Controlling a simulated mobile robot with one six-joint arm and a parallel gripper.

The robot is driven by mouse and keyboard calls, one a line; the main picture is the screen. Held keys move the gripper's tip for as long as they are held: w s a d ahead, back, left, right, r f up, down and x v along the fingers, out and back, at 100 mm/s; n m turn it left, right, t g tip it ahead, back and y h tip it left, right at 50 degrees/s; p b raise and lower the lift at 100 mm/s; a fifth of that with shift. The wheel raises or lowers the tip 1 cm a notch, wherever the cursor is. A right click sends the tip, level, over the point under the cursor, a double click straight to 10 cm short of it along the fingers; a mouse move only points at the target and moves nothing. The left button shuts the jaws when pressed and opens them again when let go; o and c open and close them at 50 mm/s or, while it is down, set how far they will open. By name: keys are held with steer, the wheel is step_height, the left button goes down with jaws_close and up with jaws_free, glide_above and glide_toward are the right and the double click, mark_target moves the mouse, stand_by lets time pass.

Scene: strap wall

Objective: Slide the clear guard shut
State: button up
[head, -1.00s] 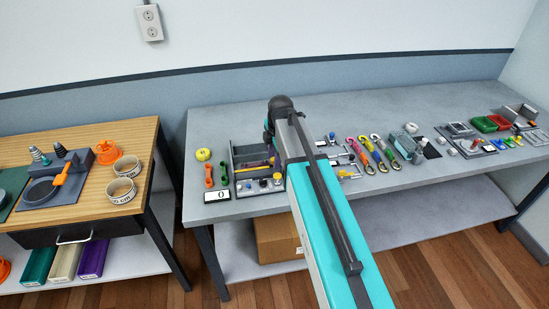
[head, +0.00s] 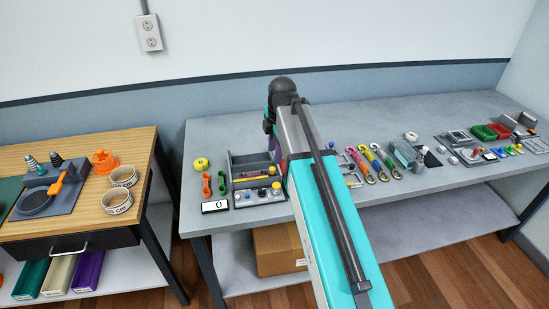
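I cannot clearly make out the clear guard. A pale, see-through box-like part (head: 403,154) stands on the grey bench right of the coloured hooks; I cannot tell whether it is the guard. A grey open tray unit (head: 250,161) with a panel of coloured knobs (head: 259,196) lies just left of my arm, partly hidden by it. My arm reaches forward over the bench, its dark joint high in the middle. My gripper is hidden behind the arm, so its fingers do not show.
Several coloured hooks (head: 376,160), red and green bins (head: 497,131) and small devices fill the right of the grey bench (head: 350,115). A counter plate (head: 215,206) sits at its left front. A wooden table (head: 90,145) stands left, with a gap between. The bench's back strip is clear.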

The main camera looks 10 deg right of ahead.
steer(key=shift+b+v, duration=0.45)
steer(key=shift+v, duration=1.9)
steer(key=shift+s+f, duration=0.1)
